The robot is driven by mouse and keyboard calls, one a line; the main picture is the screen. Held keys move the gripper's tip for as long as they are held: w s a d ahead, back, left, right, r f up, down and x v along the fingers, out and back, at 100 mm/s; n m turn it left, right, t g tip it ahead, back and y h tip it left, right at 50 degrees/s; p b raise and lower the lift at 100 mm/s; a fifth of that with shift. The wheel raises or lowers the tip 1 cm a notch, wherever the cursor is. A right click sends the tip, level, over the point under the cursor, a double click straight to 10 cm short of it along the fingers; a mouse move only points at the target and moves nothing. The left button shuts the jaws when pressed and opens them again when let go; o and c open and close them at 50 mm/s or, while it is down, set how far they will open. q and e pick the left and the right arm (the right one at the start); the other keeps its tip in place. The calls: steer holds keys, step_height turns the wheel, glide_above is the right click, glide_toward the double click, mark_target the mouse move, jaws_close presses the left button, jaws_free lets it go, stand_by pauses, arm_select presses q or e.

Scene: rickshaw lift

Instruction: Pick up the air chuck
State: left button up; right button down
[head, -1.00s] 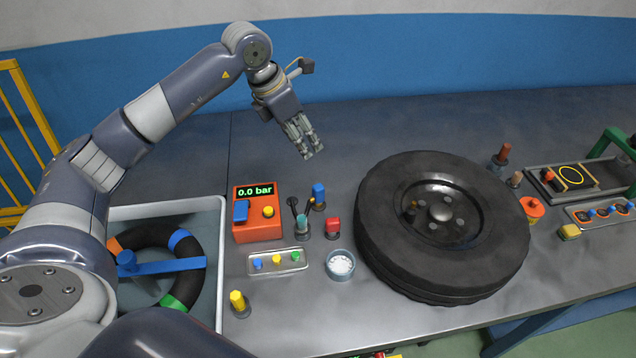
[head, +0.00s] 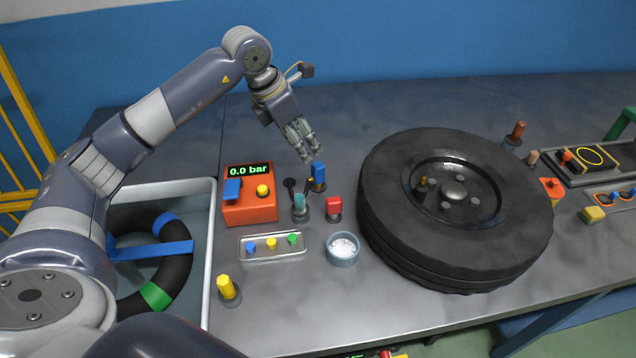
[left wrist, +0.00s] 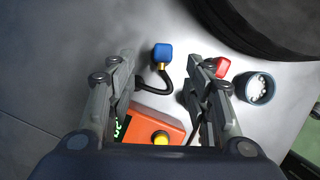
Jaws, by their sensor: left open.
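The air chuck (head: 318,175) appears to be the blue-topped piece standing upright just right of the orange gauge box. In the left wrist view the blue head (left wrist: 163,52) has a brass fitting and a black hose. My left gripper (head: 308,156) is open and empty, just above and behind the chuck in the head view. In the left wrist view the chuck lies between the two spread fingers, beyond them and apart from both. My right gripper is not in view.
The orange gauge box (head: 249,207) reads 0.0 bar. A teal-topped piece (head: 300,203), a red-topped piece (head: 334,206) and a small bowl (head: 342,250) stand close by. A large tyre (head: 400,225) is to the right. The bench behind the tyre is clear.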

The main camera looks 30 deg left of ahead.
mark_target(315, 165)
arm_select(q)
steer(key=p+x, duration=0.1)
steer(key=x, duration=0.4)
steer(key=shift+f, duration=0.3)
steer(key=p+x, duration=0.2)
steer(key=x, duration=0.3)
steer(key=shift+s+d, duration=0.15)
steer(key=shift+s, duration=0.05)
steer(key=shift+w+f, duration=0.1)
steer(key=shift+f, duration=0.15)
jaws_close()
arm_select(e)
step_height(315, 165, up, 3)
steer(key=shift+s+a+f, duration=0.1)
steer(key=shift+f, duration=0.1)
